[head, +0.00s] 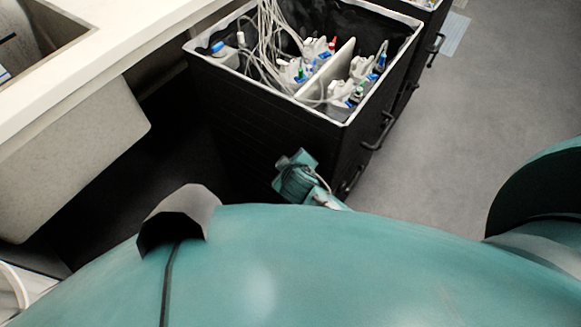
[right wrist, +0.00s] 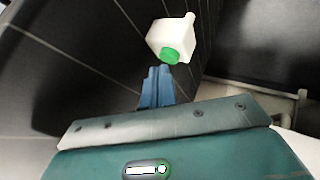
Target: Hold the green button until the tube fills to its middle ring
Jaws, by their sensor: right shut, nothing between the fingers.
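A green button-like part (right wrist: 171,56) sits on the lower face of a small white block (right wrist: 172,34) in the upper middle of the right wrist view. My right gripper (right wrist: 158,72) shows two blue fingers, shut together and empty. Their tips are just below the green part in the picture. I cannot tell whether they touch it. I cannot make out a tube with rings in either view. My left gripper is not in view.
A black open-topped bin (head: 313,116) with a pale rim holds cables and several small white parts with coloured caps. A pale counter (head: 100,55) runs along the left.

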